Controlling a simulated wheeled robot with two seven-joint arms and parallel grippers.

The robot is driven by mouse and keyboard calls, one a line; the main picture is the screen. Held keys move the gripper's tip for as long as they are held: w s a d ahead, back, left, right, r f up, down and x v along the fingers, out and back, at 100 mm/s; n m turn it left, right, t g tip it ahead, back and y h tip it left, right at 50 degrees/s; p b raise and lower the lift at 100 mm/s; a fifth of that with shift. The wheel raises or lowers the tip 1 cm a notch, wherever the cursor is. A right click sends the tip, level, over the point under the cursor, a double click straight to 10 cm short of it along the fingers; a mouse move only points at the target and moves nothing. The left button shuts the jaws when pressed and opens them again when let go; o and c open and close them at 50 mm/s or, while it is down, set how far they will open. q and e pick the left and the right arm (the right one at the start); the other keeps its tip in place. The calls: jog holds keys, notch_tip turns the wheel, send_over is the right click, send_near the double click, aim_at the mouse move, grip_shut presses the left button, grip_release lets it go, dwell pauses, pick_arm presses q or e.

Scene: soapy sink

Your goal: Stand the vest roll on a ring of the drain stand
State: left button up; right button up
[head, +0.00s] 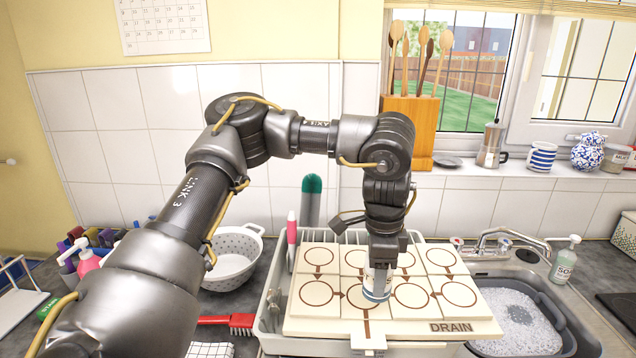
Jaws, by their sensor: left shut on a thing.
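The vest roll (377,284) is a small upright cylinder, whitish with blue bands. My left gripper (381,262) points down and is shut on its upper part. The drain stand (468,329) is a cream board with brown-outlined rings in two rows and the word DRAIN at its front right. The roll's lower end shows over the second ring from the left in the front row and covers part of that ring. I cannot tell if it touches the board. The other front rings look empty; my gripper and arm partly hide the back row. My right gripper is not in view.
The stand sits on a pale rack (270,326). A sink with a soapy basin (515,318) and a tap (505,236) lie to the right. A white colander (232,258), a red brush (240,323) and a green-topped brush (311,190) are to the left.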

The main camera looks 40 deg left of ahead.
pick_arm(q)
jog(key=w+a+r+m+p, duration=0.2)
jog(key=a+r+m+p, duration=0.15)
jog(key=a+m, duration=0.4)
jog(key=w+a+r+m+p, duration=0.1)
jog(key=a+r+m+p, duration=0.1)
jog(key=a+m+p, duration=0.5)
jog(key=w+a+r+m+p, duration=0.1)
jog(key=w+a+r+m, duration=0.1)
jog(key=a+m, duration=0.6)
jog(key=shift+m, duration=0.75)
jog(key=f, duration=0.2)
jog(key=d+f, duration=0.1)
jog(key=f, duration=0.2)
jog(key=d+f, duration=0.1)
jog(key=f, duration=0.2)
jog(key=shift+f, duration=1.25)
jog(key=shift+f+b, duration=0.3)
jog(key=shift+f, duration=0.3)
jog(key=o, duration=1.2)
jog(key=shift+c, duration=0.2)
